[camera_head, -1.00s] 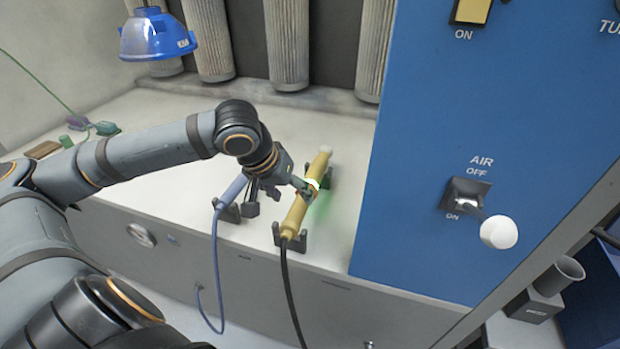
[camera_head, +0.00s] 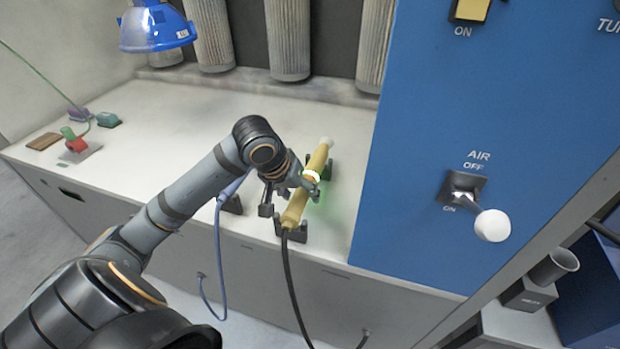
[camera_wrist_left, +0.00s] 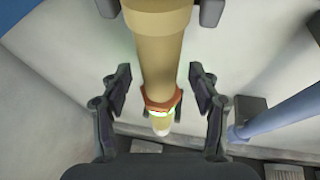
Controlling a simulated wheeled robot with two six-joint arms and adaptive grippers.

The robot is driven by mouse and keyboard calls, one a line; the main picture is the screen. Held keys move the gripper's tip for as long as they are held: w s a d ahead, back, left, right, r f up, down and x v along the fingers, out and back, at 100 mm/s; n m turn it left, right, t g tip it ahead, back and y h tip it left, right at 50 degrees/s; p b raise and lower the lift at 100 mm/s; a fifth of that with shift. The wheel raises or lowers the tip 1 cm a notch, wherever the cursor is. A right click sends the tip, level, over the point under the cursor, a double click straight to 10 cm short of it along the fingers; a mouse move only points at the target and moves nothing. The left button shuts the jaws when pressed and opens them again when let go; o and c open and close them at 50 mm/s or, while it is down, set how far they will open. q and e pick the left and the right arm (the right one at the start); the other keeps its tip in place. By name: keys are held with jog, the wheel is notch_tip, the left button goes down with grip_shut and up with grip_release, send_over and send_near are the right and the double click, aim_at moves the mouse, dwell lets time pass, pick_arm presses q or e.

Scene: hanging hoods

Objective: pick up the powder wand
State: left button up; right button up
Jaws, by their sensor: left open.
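The powder wand looks to be the tan wand (camera_head: 294,211) with a black cable, lying in a dark cradle (camera_head: 291,235) on the white bench. A ring on it glows white and green. My left gripper (camera_head: 308,181) is at the wand's ring end in the head view. In the wrist view the tan wand (camera_wrist_left: 158,50) runs between the open fingers of my left gripper (camera_wrist_left: 160,90), with a gap visible on each side. My right gripper is not in view.
A blue wand with a blue hose (camera_head: 216,240) rests in a holder just left. A tall blue panel (camera_head: 420,160) with a white-knobbed AIR lever (camera_head: 480,215) stands close right. The bench's left part is mostly clear.

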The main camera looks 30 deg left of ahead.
pick_arm(q)
grip_shut()
notch_tip(320, 180, up, 10)
jog(key=p, duration=0.3)
jog(key=shift+r, duration=0.1)
notch_tip(320, 180, up, 5)
jog(key=p, duration=0.6)
dwell(0.6)
